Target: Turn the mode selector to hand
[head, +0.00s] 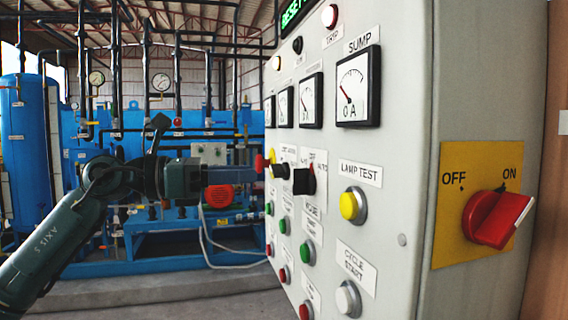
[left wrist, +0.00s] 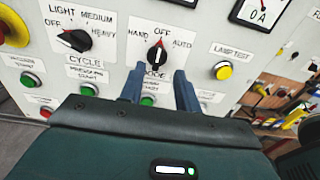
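The mode selector (left wrist: 157,55) is a black knob on the grey panel, with HAND at its left, OFF above and AUTO at its right. Its pointer stands upright, toward OFF. It also shows in the head view (head: 305,180). My left gripper (left wrist: 158,73) is open, its two blue fingers apart and pointing at the panel just below the knob in the wrist view. Nothing is between the fingers, and the knob appears just beyond their tips. In the head view the left gripper (head: 260,173) comes in from the left, close to the panel. My right gripper is not in view.
The cycle selector (left wrist: 75,40) is left of the mode knob, with a red-and-yellow button (left wrist: 8,28) beyond it. Green buttons (left wrist: 88,89) sit below. The yellow lamp test button (head: 353,206) and the red main switch (head: 497,218) are to the right.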

